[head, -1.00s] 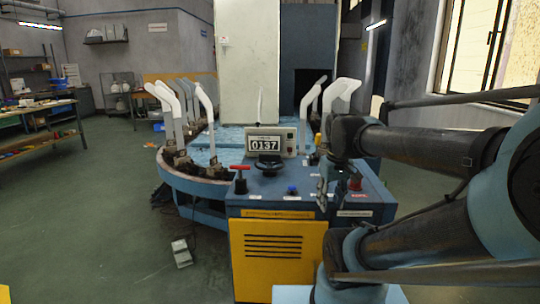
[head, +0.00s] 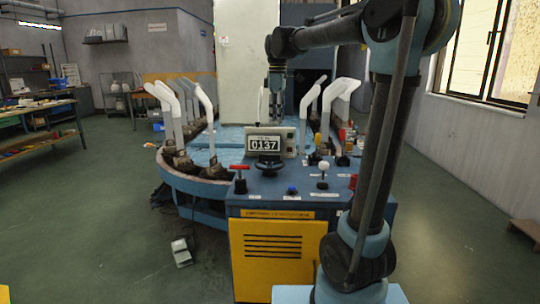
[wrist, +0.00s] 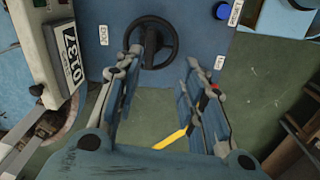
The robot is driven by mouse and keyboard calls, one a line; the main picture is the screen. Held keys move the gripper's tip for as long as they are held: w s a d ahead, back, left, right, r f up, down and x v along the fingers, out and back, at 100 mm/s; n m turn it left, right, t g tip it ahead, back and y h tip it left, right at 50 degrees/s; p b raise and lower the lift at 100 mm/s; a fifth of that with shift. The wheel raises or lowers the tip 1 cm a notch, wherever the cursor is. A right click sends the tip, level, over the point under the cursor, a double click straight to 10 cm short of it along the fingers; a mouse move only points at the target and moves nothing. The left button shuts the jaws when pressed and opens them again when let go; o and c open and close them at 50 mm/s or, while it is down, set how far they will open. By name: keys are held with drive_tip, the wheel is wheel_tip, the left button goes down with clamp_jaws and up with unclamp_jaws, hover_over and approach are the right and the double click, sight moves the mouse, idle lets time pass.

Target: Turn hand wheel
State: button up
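The hand wheel (head: 268,161) is a small dark wheel on the blue control cabinet (head: 330,208), just below the counter display in the head view. In the wrist view the hand wheel (wrist: 152,42) shows whole, with a dark hub and ring. My gripper (wrist: 160,66) is open, its two fingers spread wide and empty. The wheel shows beyond the fingertips, nearer the left finger, and looks apart from both. In the head view my wrist (head: 277,78) hangs down above and behind the counter display; the fingers there are too small to make out clearly.
The counter display (head: 264,143) reading 0137 stands close to the wheel. A red T-handle (head: 239,172), a blue button (head: 292,190) and a white-knobbed lever (head: 323,166) surround it. White sock boards (head: 204,103) stand around the oval machine behind. Open floor lies at the right.

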sight(270, 154)
drive_tip(key=shift+n, duration=0.7)
drive_tip(key=a+f, duration=0.1)
drive_tip(key=f, duration=0.4)
drive_tip(key=w+a+f, duration=0.1)
drive_tip(key=f, duration=0.4)
drive_tip(key=w+a+f, duration=0.1)
drive_tip(key=f, duration=0.5)
drive_tip(key=shift+w+f, duration=0.1)
drive_tip(key=shift+w, duration=0.05)
clamp_jaws()
